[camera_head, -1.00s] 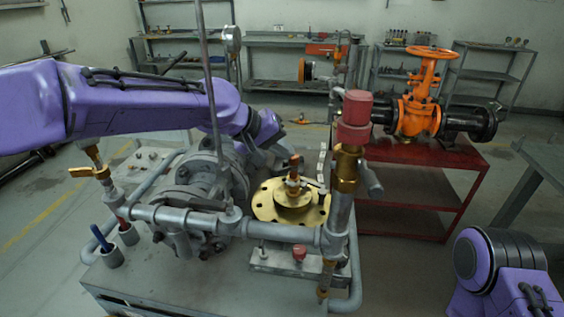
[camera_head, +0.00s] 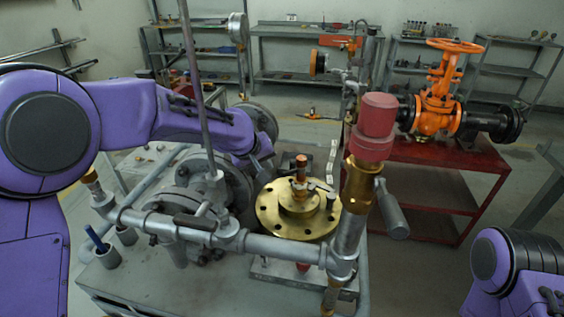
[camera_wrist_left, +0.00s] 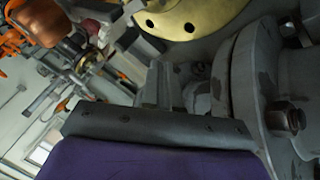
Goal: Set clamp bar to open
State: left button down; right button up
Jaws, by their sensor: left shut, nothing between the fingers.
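A brass flange (camera_head: 270,215) with a ring of bolt holes and a copper-coloured stem lies on the bench assembly; its edge also shows at the top of the left wrist view (camera_wrist_left: 170,22). A pale narrow upright bar (camera_head: 332,158) stands behind the flange. I cannot tell for certain which part is the clamp bar. My left gripper (camera_head: 263,168) reaches down just behind and left of the flange, beside the grey flanged pipe body (camera_head: 238,185). In the left wrist view its dark fingers (camera_wrist_left: 172,85) are shut and empty. My right gripper is outside the frames.
A red-capped pipe (camera_head: 378,115) with a grey lever (camera_head: 390,208) rises right of the flange. A thin tall rod (camera_head: 190,80) and a grey front pipe (camera_head: 285,250) are obstacles. An orange valve (camera_head: 438,95) sits on a red table (camera_head: 440,160) behind.

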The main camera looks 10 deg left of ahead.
pick_arm(q)
jog(key=x, duration=0.2)
jog(key=shift+w+f, duration=0.2)
jog(key=w+d, duration=0.1)
jog(key=d+p, duration=0.1)
jog(key=shift+w+d, duration=0.35)
jog(key=shift+w, duration=0.05)
jog(key=shift+w+d, duration=0.1)
jog(key=shift+d, duration=0.15)
jog(key=shift+w+d+f, duration=0.1)
jog(key=shift+f, duration=0.05)
